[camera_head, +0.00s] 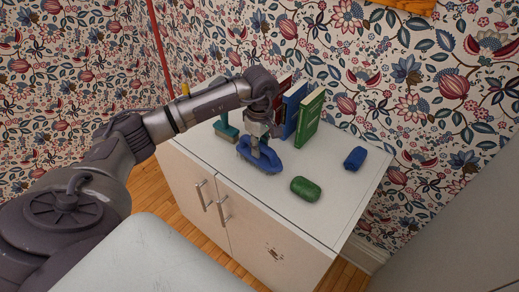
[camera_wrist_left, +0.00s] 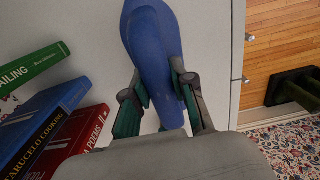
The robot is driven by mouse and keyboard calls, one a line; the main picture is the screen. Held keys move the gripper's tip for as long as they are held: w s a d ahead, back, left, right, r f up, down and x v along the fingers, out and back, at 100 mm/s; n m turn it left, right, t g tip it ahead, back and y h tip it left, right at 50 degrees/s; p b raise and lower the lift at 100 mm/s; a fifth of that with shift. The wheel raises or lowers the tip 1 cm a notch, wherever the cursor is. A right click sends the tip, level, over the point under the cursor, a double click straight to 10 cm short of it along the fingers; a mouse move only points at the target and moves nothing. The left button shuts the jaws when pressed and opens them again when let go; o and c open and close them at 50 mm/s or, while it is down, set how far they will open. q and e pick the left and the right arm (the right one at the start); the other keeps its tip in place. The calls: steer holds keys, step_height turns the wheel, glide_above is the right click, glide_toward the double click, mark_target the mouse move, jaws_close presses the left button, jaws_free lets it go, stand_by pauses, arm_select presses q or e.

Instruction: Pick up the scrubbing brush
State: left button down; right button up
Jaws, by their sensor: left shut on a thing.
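In the left wrist view the blue brush (camera_wrist_left: 153,45) runs between the two fingers of my left gripper (camera_wrist_left: 160,108). Its bristles are hidden, and I cannot tell whether it touches the cabinet top. My right gripper is not in view.
On the white cabinet (camera_head: 335,205) stand a green book (camera_head: 310,118), a blue book (camera_head: 292,108) and a red one partly hidden. A green bundle (camera_head: 306,189) and a blue bundle (camera_head: 355,158) lie to the right.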

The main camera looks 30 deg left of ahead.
arm_select(q)
steer(key=r, duration=0.3)
steer(key=r+b, duration=0.1)
steer(key=shift+d+r, duration=0.15)
steer(key=shift+d, duration=0.15)
steer(key=s+d+r+b, duration=0.1)
steer(key=s+d+r, duration=0.2)
steer(key=d+r, duration=0.3)
steer(key=d, duration=0.4)
steer(key=shift+s+d+r+b, duration=0.2)
steer(key=shift+d+r+b, duration=0.1)
steer(key=shift+d+b, duration=0.05)
